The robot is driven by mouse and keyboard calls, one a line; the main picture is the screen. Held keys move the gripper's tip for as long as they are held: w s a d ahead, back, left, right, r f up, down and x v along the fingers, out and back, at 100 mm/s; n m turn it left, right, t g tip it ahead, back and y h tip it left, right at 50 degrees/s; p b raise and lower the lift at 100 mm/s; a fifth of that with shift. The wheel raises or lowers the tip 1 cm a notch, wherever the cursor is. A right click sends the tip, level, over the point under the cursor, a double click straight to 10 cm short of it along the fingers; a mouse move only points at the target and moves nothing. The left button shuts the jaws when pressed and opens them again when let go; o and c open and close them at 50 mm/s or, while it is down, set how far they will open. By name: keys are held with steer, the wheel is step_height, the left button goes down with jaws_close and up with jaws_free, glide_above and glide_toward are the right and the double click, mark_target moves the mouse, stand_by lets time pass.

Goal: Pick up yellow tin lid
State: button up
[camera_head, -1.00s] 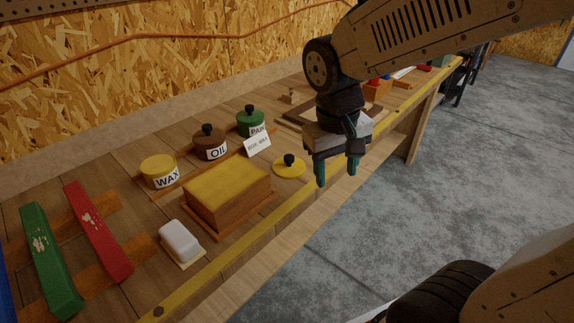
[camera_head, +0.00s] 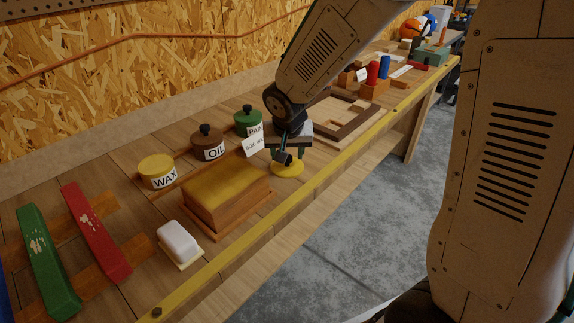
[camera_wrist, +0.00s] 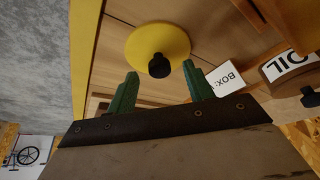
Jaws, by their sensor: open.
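The yellow tin lid (camera_head: 289,170) lies flat on the bench beside the wooden box. Its black knob points up. In the wrist view the lid (camera_wrist: 140,48) is seen whole, with the knob (camera_wrist: 159,65) just beyond the fingertips. My gripper (camera_head: 288,156) is low over the lid and partly hides it in the head view. In the wrist view my gripper (camera_wrist: 163,80) shows two green fingers spread apart, with nothing between them. I cannot tell the exact height of the fingertips above the lid.
A wooden box with a yellowish top (camera_head: 228,186) stands left of the lid. A white label card (camera_head: 255,142), an OIL tin (camera_head: 208,146), a green tin (camera_head: 248,122) and a WAX tin (camera_head: 157,172) stand behind. The yellow bench edge (camera_head: 330,164) runs close in front.

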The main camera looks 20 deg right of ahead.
steer(key=shift+x, duration=1.1)
steer(key=c, duration=1.1)
